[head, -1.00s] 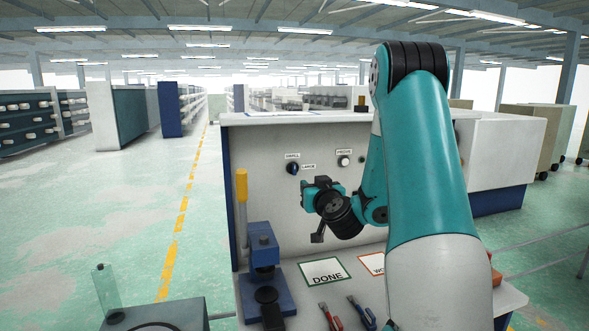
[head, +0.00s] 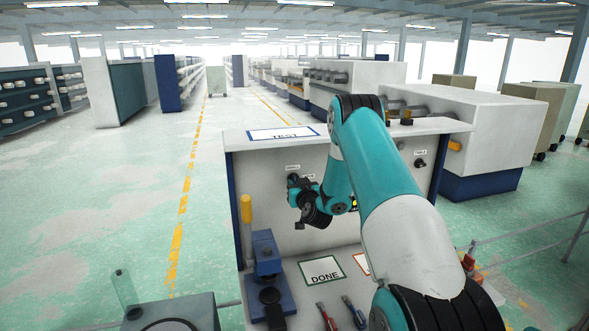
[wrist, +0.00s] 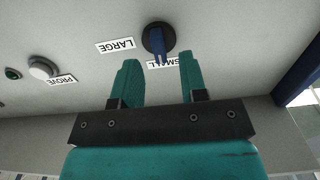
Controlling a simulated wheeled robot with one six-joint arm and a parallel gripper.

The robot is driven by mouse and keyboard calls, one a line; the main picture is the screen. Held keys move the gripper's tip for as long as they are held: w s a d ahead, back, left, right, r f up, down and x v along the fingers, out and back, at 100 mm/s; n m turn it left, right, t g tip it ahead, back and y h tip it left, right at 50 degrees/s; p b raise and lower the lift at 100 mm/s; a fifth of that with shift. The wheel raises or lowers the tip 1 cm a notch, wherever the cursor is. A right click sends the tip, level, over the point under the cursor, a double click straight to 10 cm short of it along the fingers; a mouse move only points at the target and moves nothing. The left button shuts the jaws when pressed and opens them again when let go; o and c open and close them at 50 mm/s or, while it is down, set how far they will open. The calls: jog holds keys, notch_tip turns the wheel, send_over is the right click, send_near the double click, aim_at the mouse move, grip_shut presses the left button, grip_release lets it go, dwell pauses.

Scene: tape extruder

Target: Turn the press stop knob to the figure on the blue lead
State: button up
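A black round knob with a blue handle (wrist: 158,40) sits on the pale panel in the wrist view, between labels SMALL (wrist: 165,63) and LARGE (wrist: 115,45). Its blue handle points down in that picture, over part of the SMALL label. My gripper (wrist: 160,68) is open, its teal fingers on either side of the handle's tip; contact is not visible. In the head view my gripper (head: 301,186) is at the panel and mostly hides this knob. A blue item (head: 354,312), possibly the blue lead, lies on the bench beside a red one (head: 327,316); no figure is readable.
A white PROVE button (wrist: 42,67) and a green one (wrist: 12,74) are on the panel. Another dark knob (head: 420,163) is farther right. A blue press with a yellow lever (head: 246,210) stands left of my gripper. A DONE card (head: 323,271) lies on the bench.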

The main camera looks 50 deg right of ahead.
aim_at(295, 181)
jog(key=shift+p+x, duration=1)
jog(key=shift+x, duration=0.95)
grip_shut()
